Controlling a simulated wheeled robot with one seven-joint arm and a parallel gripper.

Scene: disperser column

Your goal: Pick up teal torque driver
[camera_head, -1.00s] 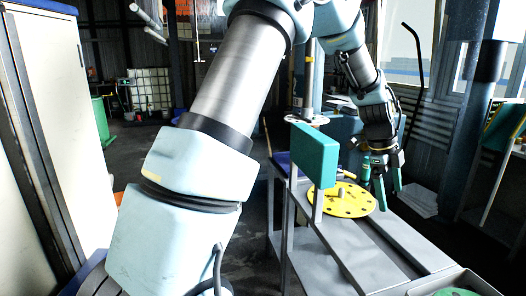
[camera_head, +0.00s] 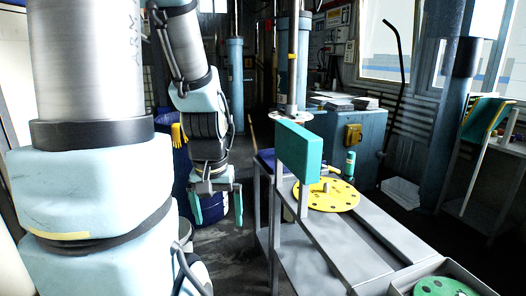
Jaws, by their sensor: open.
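A small teal upright cylinder (camera_head: 351,163), which looks like the torque driver, is beyond the yellow disc, near the far end of the grey cart (camera_head: 335,245). It is small in view, so its exact footing is hard to tell. My gripper (camera_head: 217,207) hangs fingers down to the left of the cart, over the dark floor and in front of a blue barrel. Its two teal fingers are spread apart with nothing between them. It is well apart from the teal cylinder, with the cart's teal panel (camera_head: 298,155) between them in the picture.
A yellow disc with holes (camera_head: 340,197) lies on the cart. A tray with a green disc (camera_head: 440,287) is at the near right. The blue barrel (camera_head: 183,165) stands behind my gripper. A blue cabinet (camera_head: 368,130) stands behind the cart. Dark floor lies open left of the cart.

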